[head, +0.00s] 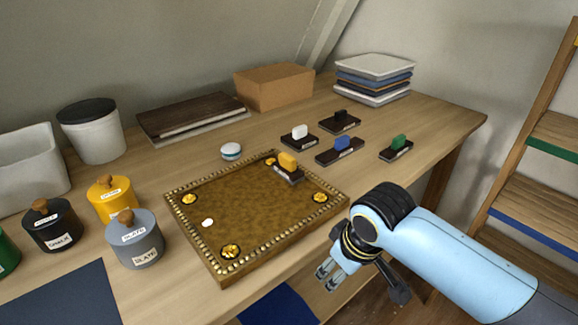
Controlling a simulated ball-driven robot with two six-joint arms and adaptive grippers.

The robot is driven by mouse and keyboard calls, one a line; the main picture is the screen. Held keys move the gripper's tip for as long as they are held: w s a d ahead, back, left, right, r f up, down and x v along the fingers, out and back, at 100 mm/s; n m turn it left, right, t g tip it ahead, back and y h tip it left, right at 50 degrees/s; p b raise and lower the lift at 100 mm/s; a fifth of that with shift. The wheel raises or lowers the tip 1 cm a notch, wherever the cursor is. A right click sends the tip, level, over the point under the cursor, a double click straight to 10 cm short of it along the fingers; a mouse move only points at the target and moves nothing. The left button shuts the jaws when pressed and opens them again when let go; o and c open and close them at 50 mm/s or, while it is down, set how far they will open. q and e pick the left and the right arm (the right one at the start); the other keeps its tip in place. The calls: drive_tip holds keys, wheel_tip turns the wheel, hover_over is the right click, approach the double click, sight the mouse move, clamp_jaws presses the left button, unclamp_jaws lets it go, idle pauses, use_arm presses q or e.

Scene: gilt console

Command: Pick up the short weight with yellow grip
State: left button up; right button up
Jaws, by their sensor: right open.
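The weight with a yellow grip (288,161) has a short dark base with a pale label. It is at the back right edge of the gilt-studded tray (285,257); I cannot tell exactly how its base rests on the rim. My right gripper (331,277) is in front of the tray's right corner, pointing down and toward the left. It is open, appears empty, and is well apart from the yellow-grip weight. My left gripper is not in view.
Weights with white (300,132), black (341,116), blue (342,144) and green (398,143) grips stand behind and right of the tray. A round white-and-blue item (231,151) is behind it. Lidded pots, including a slate one (136,247), stand left. Bare tabletop lies right.

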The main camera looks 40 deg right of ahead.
drive_tip(key=w+r+p, duration=0.1)
drive_tip(key=w+r, duration=0.2)
drive_tip(key=r, duration=0.7)
drive_tip(key=shift+n+t+y, duration=0.3)
drive_tip(key=shift+t, duration=0.1)
drive_tip(key=w+d+r, duration=0.1)
drive_tip(key=w, duration=0.2)
drive_tip(key=w+d+r, duration=0.1)
drive_tip(key=w, duration=0.2)
drive_tip(key=w+r, duration=0.2)
drive_tip(key=w, duration=0.2)
drive_tip(key=shift+d+r, duration=0.1)
drive_tip(key=shift+d, duration=0.3)
approach(288, 156)
drive_tip(key=x, duration=0.4)
drive_tip(key=shift+d+f, duration=0.3)
drive_tip(key=shift+f, duration=0.15)
drive_tip(key=x, duration=0.5)
drive_tip(key=shift+w+a+f, duration=0.25)
drive_tip(key=shift+w+a, duration=0.05)
drive_tip(key=shift+a, duration=0.05)
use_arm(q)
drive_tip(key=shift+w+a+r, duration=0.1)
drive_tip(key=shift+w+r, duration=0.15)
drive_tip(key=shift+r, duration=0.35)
use_arm(e)
drive_tip(key=shift+c, duration=0.4)
drive_tip(key=shift+r, duration=0.1)
clamp_jaws()
